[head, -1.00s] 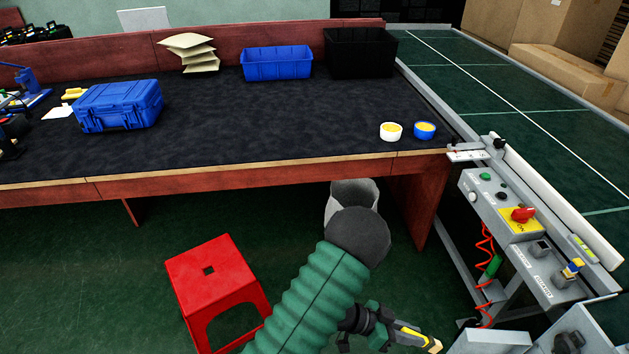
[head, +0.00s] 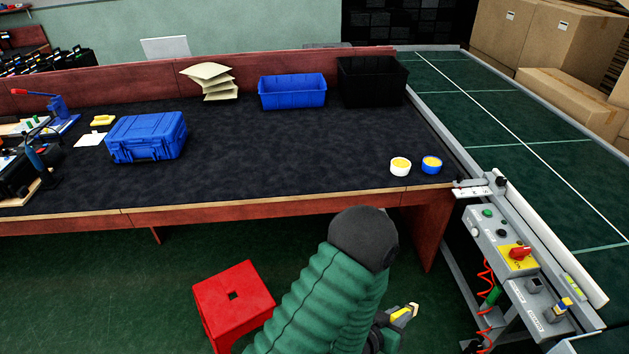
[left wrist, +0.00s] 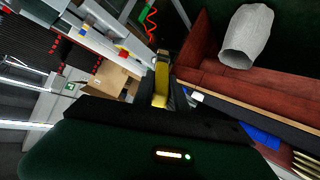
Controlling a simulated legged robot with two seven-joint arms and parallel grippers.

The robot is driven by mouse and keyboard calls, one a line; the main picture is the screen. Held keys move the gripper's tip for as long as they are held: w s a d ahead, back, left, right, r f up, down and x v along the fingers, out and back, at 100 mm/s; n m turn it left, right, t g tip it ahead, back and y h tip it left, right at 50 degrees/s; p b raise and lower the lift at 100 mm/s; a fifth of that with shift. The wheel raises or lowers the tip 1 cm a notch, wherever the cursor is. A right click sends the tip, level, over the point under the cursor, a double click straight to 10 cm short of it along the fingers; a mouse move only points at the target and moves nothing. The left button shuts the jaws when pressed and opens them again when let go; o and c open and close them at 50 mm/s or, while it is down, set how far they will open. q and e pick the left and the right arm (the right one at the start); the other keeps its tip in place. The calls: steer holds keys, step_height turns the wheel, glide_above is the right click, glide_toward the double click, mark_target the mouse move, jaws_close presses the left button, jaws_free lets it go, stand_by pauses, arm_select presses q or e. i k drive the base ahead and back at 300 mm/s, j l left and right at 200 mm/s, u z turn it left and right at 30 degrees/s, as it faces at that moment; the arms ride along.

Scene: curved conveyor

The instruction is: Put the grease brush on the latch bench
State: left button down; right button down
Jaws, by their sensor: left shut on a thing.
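My left gripper (head: 402,314) is low in the head view, in front of the bench's right end and below its top. It is shut on a slim yellow thing, which I take for the grease brush; it shows in the left wrist view (left wrist: 161,88) with a brownish end. The sleeve and forearm hide part of the gripper in the head view. The long bench (head: 270,152) has a dark top and red-brown sides; I cannot tell which part is the latch bench. My right gripper is not in view.
On the bench are a blue case (head: 146,138), a blue bin (head: 292,92), a black bin (head: 372,82) and two small tubs (head: 400,166). The middle top is clear. A red stool (head: 234,305) stands in front. The conveyor (head: 500,130) and control panel (head: 512,250) are right.

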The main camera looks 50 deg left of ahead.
mark_target(224, 168)
steer(key=k+j, duration=0.2)
steer(key=j, duration=0.25)
steer(key=k+j+z, duration=0.1)
steer(key=j, duration=0.3)
steer(key=k+j, duration=0.25)
steer(key=j, duration=0.2)
steer(key=k+j+z, duration=0.1)
steer(key=j, duration=0.3)
steer(key=k+j, duration=0.3)
steer(key=k+j+z, duration=0.1)
steer(key=k+j, duration=0.15)
steer(key=j, duration=0.25)
steer(key=i+j+z, duration=0.1)
steer(key=j, duration=0.8)
steer(key=i+j, duration=0.15)
steer(key=j, duration=0.8)
steer(key=i+j+z, duration=0.15)
steer(key=j, duration=0.75)
